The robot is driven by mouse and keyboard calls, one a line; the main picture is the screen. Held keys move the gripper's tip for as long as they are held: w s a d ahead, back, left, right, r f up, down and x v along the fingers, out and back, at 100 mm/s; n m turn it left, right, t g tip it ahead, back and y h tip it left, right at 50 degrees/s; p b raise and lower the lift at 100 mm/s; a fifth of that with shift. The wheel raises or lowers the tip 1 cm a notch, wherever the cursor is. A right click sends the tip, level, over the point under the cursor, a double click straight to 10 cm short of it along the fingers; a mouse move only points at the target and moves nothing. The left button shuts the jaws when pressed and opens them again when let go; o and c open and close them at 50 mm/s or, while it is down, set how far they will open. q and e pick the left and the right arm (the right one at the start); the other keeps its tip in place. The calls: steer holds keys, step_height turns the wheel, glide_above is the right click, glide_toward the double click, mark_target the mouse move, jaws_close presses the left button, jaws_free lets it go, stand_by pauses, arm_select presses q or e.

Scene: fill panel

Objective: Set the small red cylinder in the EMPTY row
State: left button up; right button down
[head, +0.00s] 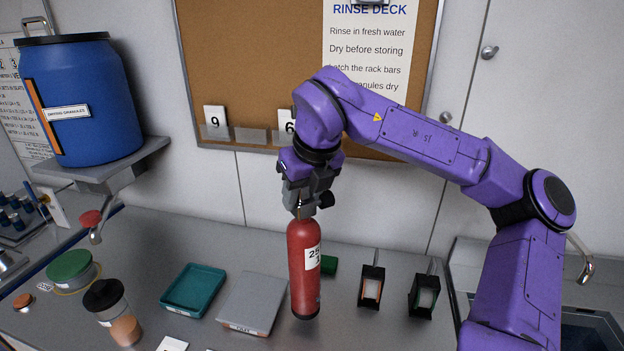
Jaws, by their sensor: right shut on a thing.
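The small red cylinder (304,278) hangs upright from my right gripper (303,208), in the middle of the head view. The gripper is shut on the cylinder's top, at the valve. A white label on its side is partly readable. I cannot tell whether its base touches the counter or is just above it. No row marked EMPTY can be made out in this view. My left gripper is not in view.
On the counter (210,240) are a teal tray (193,290), a grey flat box (250,303), a green item (328,265) behind the cylinder and two black holders (371,285). A jar (113,311) stands left. A blue barrel (82,95) sits on a wall shelf. Number cards (215,118) line the board ledge.

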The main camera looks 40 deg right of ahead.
mark_target(303, 233)
steer(key=shift+w+f, duration=0.2)
steer(key=shift+w, duration=0.05)
step_height(303, 233, down, 2)
steer(key=shift+a+f+p, duration=0.1)
steer(key=shift+p, duration=0.7)
steer(key=shift+f, duration=0.35)
steer(key=shift+f, duration=0.1)
steer(key=c, duration=0.6)
jaws_free()
steer(key=shift+s, duration=0.1)
steer(key=shift+a, duration=0.1)
